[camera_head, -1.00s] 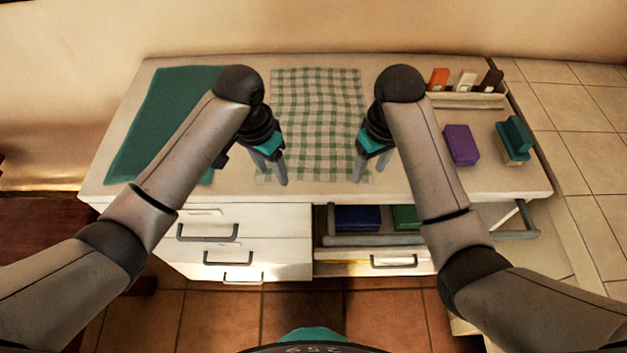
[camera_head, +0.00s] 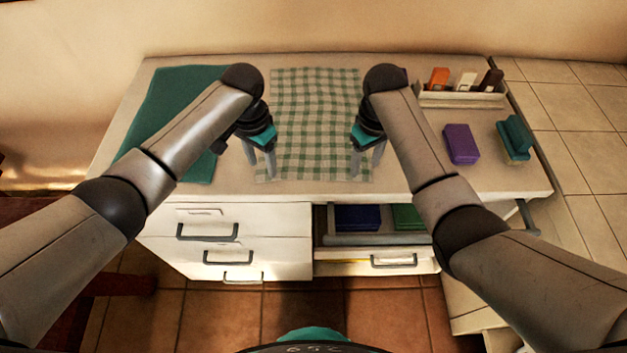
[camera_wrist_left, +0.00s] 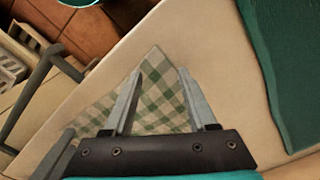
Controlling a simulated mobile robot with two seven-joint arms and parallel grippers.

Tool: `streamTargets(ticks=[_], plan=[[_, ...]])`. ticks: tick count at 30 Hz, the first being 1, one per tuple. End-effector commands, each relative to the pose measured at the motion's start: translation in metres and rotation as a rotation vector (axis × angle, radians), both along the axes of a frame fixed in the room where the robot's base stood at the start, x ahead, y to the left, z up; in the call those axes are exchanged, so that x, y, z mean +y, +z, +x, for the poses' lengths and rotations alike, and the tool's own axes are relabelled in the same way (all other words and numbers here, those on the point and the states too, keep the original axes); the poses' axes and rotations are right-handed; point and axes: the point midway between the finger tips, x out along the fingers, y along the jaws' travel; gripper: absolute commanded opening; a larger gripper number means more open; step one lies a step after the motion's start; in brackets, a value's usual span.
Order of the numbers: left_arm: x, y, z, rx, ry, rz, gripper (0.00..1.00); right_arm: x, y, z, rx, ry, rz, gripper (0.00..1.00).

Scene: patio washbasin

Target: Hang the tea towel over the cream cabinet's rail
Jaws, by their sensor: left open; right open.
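The green-and-cream checked tea towel (camera_head: 315,120) lies flat on the cream cabinet's top (camera_head: 410,178), its near edge close to the front edge. My left gripper (camera_head: 260,168) is open at the towel's near left corner. In the left wrist view, the towel (camera_wrist_left: 160,105) shows between and beside the open fingers (camera_wrist_left: 160,72); I cannot tell whether they touch it. My right gripper (camera_head: 366,170) is open at the near right corner. The grey rail (camera_head: 375,239) runs along the cabinet's front, below the top, partly hidden by my right arm. Nothing hangs on its visible part.
A teal cloth or mat (camera_head: 170,110) lies left of the towel. At the right are a purple block (camera_head: 460,145), a teal-and-yellow block (camera_head: 514,138) and a tray (camera_head: 462,97) of small items. Drawers (camera_head: 225,240) are below; an open compartment holds blue (camera_head: 357,217) and green (camera_head: 408,216) items.

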Motion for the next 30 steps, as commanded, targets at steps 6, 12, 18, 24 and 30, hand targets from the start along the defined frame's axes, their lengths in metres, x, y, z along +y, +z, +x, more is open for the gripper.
streamTargets(ticks=[6, 12, 18, 24, 30], plan=[[-0.0002, -0.0058, -0.0002, -0.001, -0.001, -0.001, 0.57, 0.0002, -0.0056, -0.0001, -0.001, 0.001, -0.001, 0.57], [-0.0002, -0.0059, -0.0002, -0.001, -0.001, -0.001, 0.57, 0.0003, -0.0057, -0.0001, -0.001, 0.001, 0.001, 0.57], [-0.0002, -0.0086, -0.0002, -0.001, -0.001, -0.001, 0.56, 0.0003, -0.0084, 0.0001, -0.001, 0.001, 0.001, 0.56], [-0.0002, -0.0084, -0.0003, 0.000, -0.001, 0.000, 0.45, 0.0001, -0.0083, -0.0002, 0.000, 0.001, 0.000, 0.45], [-0.0001, -0.0085, -0.0003, 0.000, -0.001, 0.000, 0.33, 0.0000, -0.0084, -0.0002, -0.001, 0.000, -0.001, 0.33]])
